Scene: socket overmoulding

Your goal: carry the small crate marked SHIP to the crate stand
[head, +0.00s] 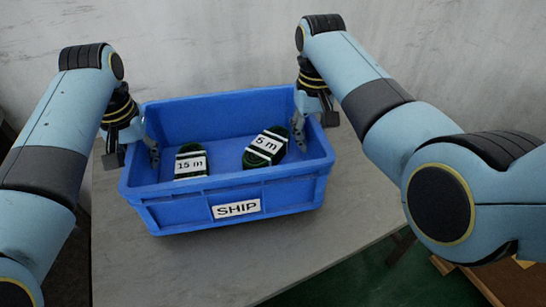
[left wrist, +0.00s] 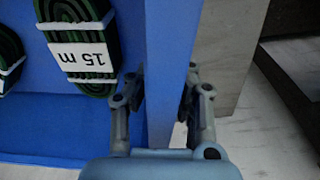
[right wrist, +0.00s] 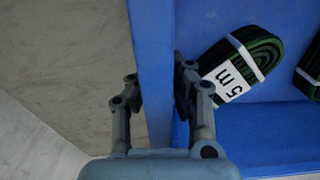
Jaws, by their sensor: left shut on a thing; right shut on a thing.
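The blue crate marked SHIP (head: 290,201) is in the middle of the head view, over a grey table top; I cannot tell whether it touches the table. It holds two green coils, one labelled 15 m (head: 191,162) and one labelled 5 m (head: 266,147). My left gripper (head: 150,150) is shut on the crate's left wall, which shows between its fingers in the left wrist view (left wrist: 166,90). My right gripper (head: 302,128) is shut on the right wall, also between its fingers in the right wrist view (right wrist: 154,90). The crate stand is not identifiable.
The grey table top (head: 340,235) has bare room in front and to the right of the crate. A pale wall (head: 210,45) stands behind. A brown wooden thing (head: 465,283) and green floor (head: 380,285) lie at the lower right.

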